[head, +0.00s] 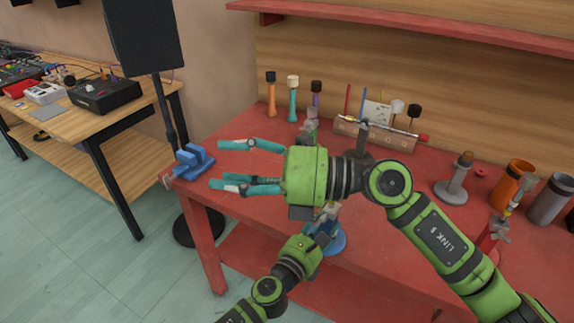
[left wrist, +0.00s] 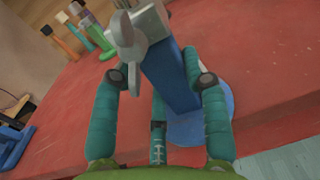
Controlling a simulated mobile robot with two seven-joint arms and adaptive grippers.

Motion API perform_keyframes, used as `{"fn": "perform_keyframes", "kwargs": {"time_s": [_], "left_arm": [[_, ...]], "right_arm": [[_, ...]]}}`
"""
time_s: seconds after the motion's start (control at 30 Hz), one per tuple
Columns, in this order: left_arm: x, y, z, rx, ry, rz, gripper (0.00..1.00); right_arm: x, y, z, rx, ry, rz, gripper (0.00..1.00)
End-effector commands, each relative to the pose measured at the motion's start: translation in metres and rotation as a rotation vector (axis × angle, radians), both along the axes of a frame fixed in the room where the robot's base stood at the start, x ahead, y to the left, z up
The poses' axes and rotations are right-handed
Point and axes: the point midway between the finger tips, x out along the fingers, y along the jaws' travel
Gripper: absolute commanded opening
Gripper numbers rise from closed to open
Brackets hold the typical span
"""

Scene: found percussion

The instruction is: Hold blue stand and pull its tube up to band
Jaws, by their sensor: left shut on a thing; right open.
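The blue stand (head: 337,244) is near the front edge of the red table, with a round base and an upright post. Its post (left wrist: 172,85) shows in the left wrist view, topped by a grey clamp with a wing screw (left wrist: 128,45). My left gripper (head: 325,228) is shut around the post, and its fingers (left wrist: 163,80) touch it from both sides. My right gripper (head: 228,166) is open and empty, above and to the left of the stand in the head view. Its palm and wrist hide part of the table. I cannot make out the tube or its band clearly.
A blue vise (head: 193,160) is on the table's left corner. Several coloured mallets (head: 293,95) and a wooden rack (head: 375,135) stand at the back. A grey stand (head: 455,182), an orange cup (head: 513,183) and a red stand (head: 490,240) are at the right.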

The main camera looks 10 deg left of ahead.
Motion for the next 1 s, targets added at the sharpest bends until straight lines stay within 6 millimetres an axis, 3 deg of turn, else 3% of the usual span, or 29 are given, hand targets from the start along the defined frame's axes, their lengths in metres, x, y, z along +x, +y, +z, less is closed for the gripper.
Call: {"fn": "perform_keyframes", "kwargs": {"time_s": [0.17,0.27,0.5,0.7,0.83,1.0], "left_arm": [[0.0,0.0,0.0,0.0,0.001,0.001,0.0],[0.0,0.0,0.0,0.0,0.001,0.001,0.0],[0.0,0.001,0.0,0.0,0.001,0.001,0.0],[0.0,0.0,0.0,0.0,0.001,0.001,0.0],[0.0,0.0,0.0,0.0,0.001,0.0,0.0],[0.0,0.0,0.0,0.0,0.001,0.0,0.0]], "right_arm": [[0.017,-0.02,-0.009,0.013,-0.065,-0.045,0.53],[0.037,-0.048,-0.021,0.023,-0.167,-0.105,0.53],[0.084,-0.147,-0.062,-0.011,-0.531,-0.286,0.53],[0.101,-0.221,-0.089,-0.101,-0.829,-0.388,0.53],[0.104,-0.253,-0.098,-0.153,-0.965,-0.418,0.53],[0.106,-0.269,-0.103,-0.185,-1.051,-0.431,0.53]]}}
